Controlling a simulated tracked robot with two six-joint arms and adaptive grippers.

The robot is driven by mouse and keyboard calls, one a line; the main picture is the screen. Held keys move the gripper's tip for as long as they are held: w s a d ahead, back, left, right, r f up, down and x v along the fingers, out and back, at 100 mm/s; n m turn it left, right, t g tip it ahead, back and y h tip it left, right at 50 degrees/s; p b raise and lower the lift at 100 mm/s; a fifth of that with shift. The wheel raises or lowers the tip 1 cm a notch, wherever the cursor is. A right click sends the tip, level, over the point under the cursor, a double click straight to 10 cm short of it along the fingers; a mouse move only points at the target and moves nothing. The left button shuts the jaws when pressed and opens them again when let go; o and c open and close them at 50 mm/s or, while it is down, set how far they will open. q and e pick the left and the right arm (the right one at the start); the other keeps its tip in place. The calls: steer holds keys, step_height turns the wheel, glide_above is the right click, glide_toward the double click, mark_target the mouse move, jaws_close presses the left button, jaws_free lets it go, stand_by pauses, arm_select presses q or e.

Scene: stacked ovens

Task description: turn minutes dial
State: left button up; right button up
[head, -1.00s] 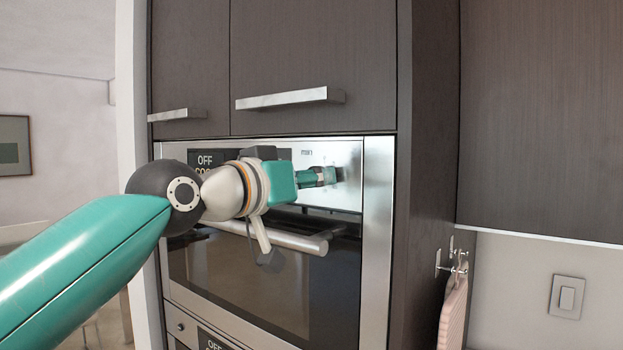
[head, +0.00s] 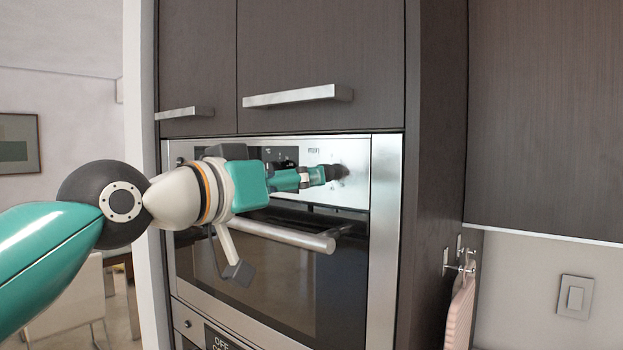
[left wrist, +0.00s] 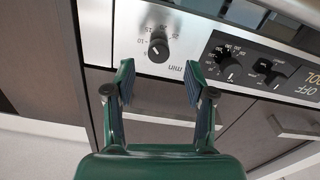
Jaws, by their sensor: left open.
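The minutes dial (left wrist: 158,47) is a round black knob on the steel control panel, with numbers around it and "min" printed beside it in the left wrist view. My left gripper (left wrist: 159,80) is open, its two dark-padded fingers spread, with the dial just beyond and between the tips. Nothing is between the fingers. In the head view my left gripper (head: 338,172) is close to the right part of the upper oven's panel, and its fingers hide the dial there. My right gripper is not in view.
Two more black knobs (left wrist: 228,66) (left wrist: 269,69) and a display sit on the panel to the right in the wrist view. The upper oven's bar handle (head: 285,236) juts out below my left gripper. Cabinet handles (head: 297,95) stick out above.

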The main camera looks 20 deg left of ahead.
arm_select(q)
steer(key=v, duration=0.6)
stand_by(0.4)
